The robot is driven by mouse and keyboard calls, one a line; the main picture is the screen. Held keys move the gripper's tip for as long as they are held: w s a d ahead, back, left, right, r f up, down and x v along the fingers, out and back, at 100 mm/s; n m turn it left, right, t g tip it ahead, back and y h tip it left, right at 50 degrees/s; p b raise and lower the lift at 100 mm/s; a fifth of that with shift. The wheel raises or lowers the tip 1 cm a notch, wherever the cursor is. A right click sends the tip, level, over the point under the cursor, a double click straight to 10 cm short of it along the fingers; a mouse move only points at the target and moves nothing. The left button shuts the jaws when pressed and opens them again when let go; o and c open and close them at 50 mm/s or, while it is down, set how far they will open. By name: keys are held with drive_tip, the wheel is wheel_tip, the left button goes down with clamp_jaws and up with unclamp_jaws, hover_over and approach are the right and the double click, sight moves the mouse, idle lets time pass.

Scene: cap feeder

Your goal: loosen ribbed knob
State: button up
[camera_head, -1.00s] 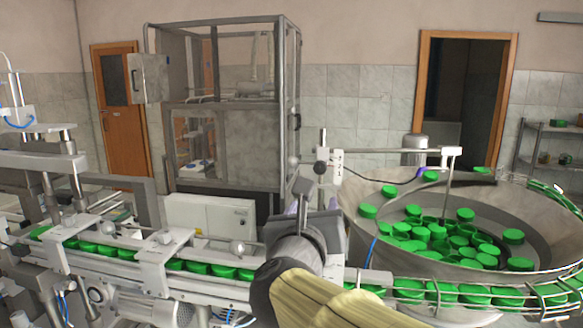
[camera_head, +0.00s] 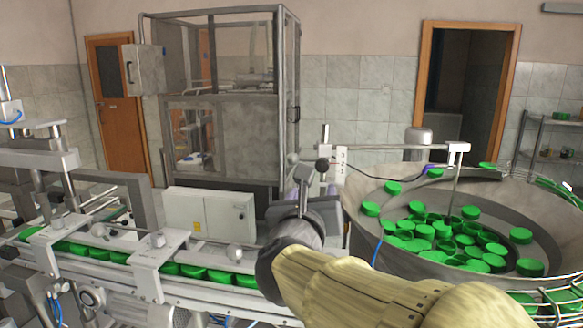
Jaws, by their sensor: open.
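A small dark knob (camera_head: 322,164) sits on the upright metal post beside a numbered scale plate (camera_head: 341,164), left of the cap bowl. It may be the ribbed knob, but it is too small to show ribs. My gripper (camera_head: 303,193) is in front of and below this post, seen from behind at the end of my arm. It is open, and I see nothing held in it. Its fingertips are largely hidden by its own body. Round metal knobs also show on the conveyor brackets, one at the left (camera_head: 158,240) and one nearer my gripper (camera_head: 235,252).
A large metal bowl (camera_head: 362,232) with many green caps stands at the right. A thin rod (camera_head: 398,150) reaches from the post over it. A cap conveyor (camera_head: 215,288) runs at lower left. A white control box (camera_head: 208,212) and a framed cabinet (camera_head: 222,140) stand behind.

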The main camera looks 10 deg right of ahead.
sight(322, 167)
drive_tip(key=p+x, duration=0.4)
drive_tip(key=x, duration=1)
drive_tip(key=shift+w+d+p, duration=0.25)
drive_tip(key=shift+p, duration=0.05)
drive_tip(key=c, duration=1)
